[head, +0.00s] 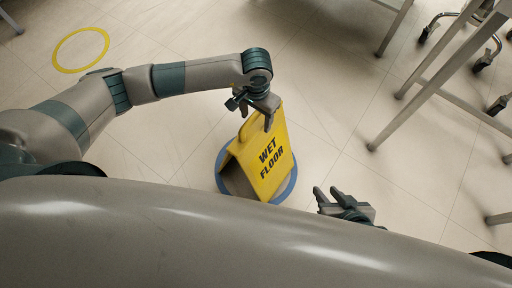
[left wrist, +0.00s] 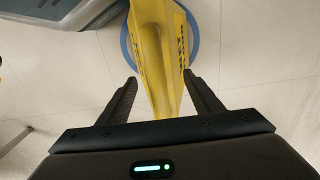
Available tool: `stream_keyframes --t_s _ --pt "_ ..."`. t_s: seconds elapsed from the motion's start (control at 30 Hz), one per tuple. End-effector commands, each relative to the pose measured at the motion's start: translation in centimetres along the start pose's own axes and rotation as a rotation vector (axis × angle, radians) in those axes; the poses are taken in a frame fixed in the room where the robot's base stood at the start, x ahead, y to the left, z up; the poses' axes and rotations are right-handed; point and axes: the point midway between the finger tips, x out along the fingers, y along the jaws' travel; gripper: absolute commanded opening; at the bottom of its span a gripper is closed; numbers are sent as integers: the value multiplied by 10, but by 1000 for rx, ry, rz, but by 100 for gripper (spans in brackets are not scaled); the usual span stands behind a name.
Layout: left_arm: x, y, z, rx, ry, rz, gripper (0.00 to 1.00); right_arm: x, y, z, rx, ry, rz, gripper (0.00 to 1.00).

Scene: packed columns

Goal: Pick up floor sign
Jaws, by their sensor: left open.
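A yellow floor sign (head: 264,160) with "WET FLOOR" on its face stands as an A-frame on a blue ring (head: 288,188) on the floor, in the lower middle of the head view. My left gripper (head: 254,116) is open at the sign's top edge. In the left wrist view the sign (left wrist: 160,60) runs up between the two spread fingers of my left gripper (left wrist: 162,90), with a gap on each side. My right gripper (head: 330,196) is low in the head view, right of the sign and apart from it. Its fingers are spread and empty.
A yellow ring (head: 81,50) is marked on the floor at the upper left. Metal table legs (head: 425,88) and chair wheels (head: 484,62) stand at the upper right. The tiled floor between is clear.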

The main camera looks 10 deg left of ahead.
Motion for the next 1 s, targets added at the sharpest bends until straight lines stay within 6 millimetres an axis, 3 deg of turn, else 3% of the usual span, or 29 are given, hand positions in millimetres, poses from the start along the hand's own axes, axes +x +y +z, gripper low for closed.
stream_keyframes --t_s 0.2,0.67,0.9,1.0 --pt "18 1 1 0 1 1 59 1 0 -2 0 10 -2 31" --pt "18 0 1 1 1 0 59 1 -1 -2 0 7 -3 31" --pt "18 0 1 1 1 0 4 1 -1 -1 -1 7 -3 31" --pt "18 0 1 1 1 0 0 0 -1 -1 -1 7 -3 31"
